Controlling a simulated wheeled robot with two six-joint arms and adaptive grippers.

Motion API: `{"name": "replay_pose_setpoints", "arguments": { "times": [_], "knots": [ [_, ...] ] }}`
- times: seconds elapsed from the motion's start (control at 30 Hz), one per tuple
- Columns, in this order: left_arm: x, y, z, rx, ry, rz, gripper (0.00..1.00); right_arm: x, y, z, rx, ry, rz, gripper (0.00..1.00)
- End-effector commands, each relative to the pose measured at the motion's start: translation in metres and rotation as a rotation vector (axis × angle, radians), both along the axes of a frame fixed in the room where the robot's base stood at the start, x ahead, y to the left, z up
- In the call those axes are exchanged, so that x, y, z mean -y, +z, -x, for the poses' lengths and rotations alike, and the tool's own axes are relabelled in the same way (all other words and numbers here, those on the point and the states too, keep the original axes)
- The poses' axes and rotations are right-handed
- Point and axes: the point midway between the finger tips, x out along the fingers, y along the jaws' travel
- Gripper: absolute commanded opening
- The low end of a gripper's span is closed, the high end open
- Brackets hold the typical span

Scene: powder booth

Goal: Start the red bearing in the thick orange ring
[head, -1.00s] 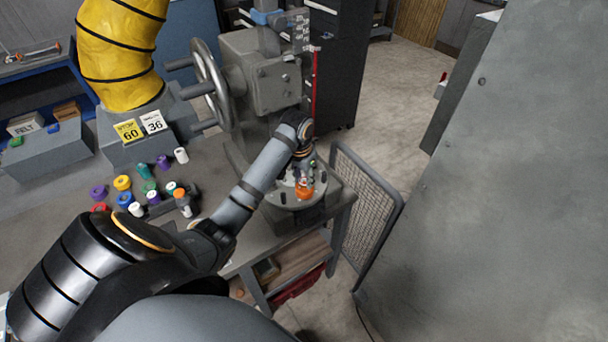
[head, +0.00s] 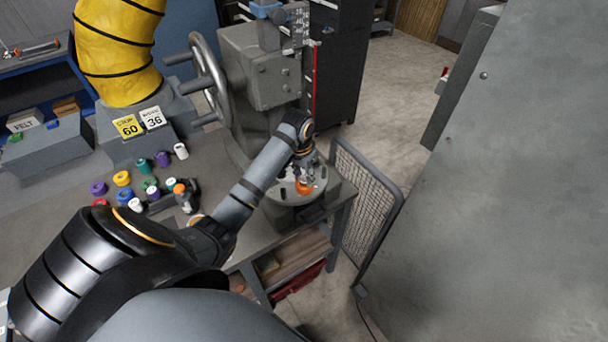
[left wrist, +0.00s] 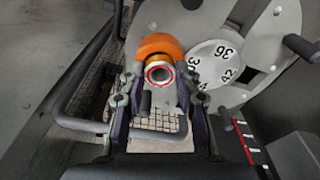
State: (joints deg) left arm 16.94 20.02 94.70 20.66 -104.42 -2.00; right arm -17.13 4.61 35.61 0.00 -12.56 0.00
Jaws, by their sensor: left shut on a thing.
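The thick orange ring (head: 303,188) stands on the round grey plate of the bench fixture; it also shows in the left wrist view (left wrist: 152,45). My left gripper (head: 304,168) is at the ring. In the left wrist view its two fingers (left wrist: 160,95) are shut on the red bearing (left wrist: 160,75), which shows a red rim around a silver bore. The bearing overlaps the near side of the orange ring in that view. I cannot tell whether it touches the ring or sits partly in its opening. The right gripper is not in view.
The round plate (left wrist: 268,25) carries dark pegs and a white number dial (left wrist: 214,65). Several coloured rings and bearings lie on the bench (head: 75,228) at left. A handwheel press (head: 262,65) stands behind, and a mesh guard (head: 365,195) stands right of the fixture.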

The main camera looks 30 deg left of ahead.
Motion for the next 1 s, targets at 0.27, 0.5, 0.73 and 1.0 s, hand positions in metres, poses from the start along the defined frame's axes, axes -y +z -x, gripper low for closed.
{"name": "replay_pose_setpoints", "arguments": {
  "times": [0.27,0.5,0.73,1.0],
  "knots": [
    [0.000,-0.002,0.000,0.000,0.000,0.000,0.52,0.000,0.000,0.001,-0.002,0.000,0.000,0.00],
    [0.000,-0.002,0.000,0.000,0.000,0.000,0.58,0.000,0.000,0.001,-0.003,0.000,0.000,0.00],
    [0.000,0.014,0.001,0.003,0.001,-0.001,0.58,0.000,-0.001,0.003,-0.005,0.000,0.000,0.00],
    [-0.001,0.062,0.007,0.002,0.000,-0.001,0.58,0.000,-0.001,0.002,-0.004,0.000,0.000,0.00]
  ]
}}
